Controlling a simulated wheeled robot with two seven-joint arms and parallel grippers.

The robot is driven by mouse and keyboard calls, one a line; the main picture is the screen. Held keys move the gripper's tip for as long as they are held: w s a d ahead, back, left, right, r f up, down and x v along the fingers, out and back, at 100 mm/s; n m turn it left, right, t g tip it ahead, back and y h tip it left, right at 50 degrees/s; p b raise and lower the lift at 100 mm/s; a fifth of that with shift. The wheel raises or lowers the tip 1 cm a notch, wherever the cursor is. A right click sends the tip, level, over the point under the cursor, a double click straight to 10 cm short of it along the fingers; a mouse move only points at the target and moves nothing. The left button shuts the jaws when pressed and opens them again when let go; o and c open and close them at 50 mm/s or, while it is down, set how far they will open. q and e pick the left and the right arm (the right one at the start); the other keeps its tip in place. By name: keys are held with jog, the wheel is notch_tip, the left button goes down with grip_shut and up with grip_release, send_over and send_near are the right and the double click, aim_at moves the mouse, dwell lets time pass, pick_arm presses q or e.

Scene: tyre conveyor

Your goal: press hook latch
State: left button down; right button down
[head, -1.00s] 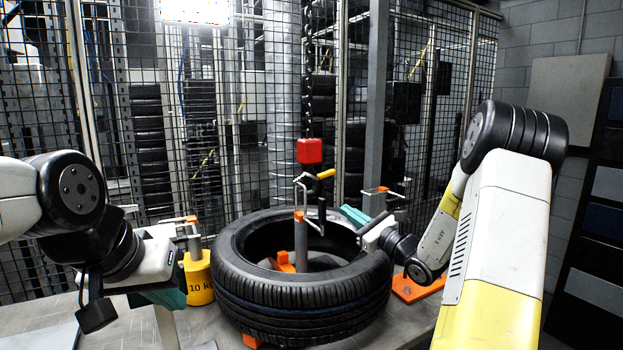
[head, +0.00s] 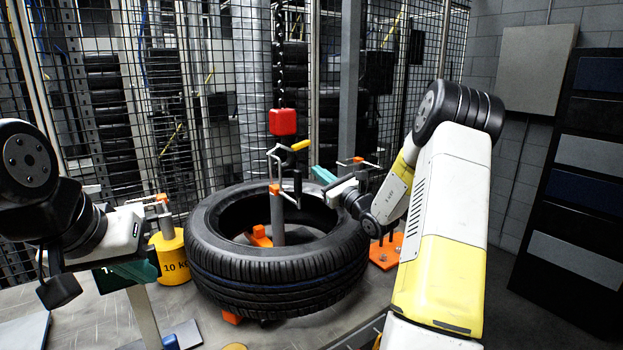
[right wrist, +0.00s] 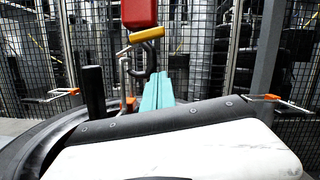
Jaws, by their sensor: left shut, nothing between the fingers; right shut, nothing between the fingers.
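A red hook block (head: 283,122) hangs on a black chain above the tyre, with a yellow latch handle (head: 300,145) and a dark hook below. The red block (right wrist: 139,13) and latch handle (right wrist: 147,35) also show in the right wrist view. My right gripper (head: 321,175) has teal fingers, shut and empty, just right of and below the latch handle, apparently apart from it. In the right wrist view its fingers (right wrist: 157,92) point toward the hook. My left gripper (head: 136,272) is shut and empty, low at the left by the yellow weight.
A black tyre (head: 275,275) lies on the metal table around an orange-topped post (head: 277,215). A yellow 10 kg weight (head: 170,258) stands left of it, an orange base (head: 387,252) right. A mesh fence (head: 200,110) stands behind.

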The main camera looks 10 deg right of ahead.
jog(key=w+a+r, duration=0.2)
jog(key=w+r, duration=0.1)
jog(key=r, duration=0.2)
jog(key=shift+w+a, duration=0.15)
jog(key=shift+a, duration=0.05)
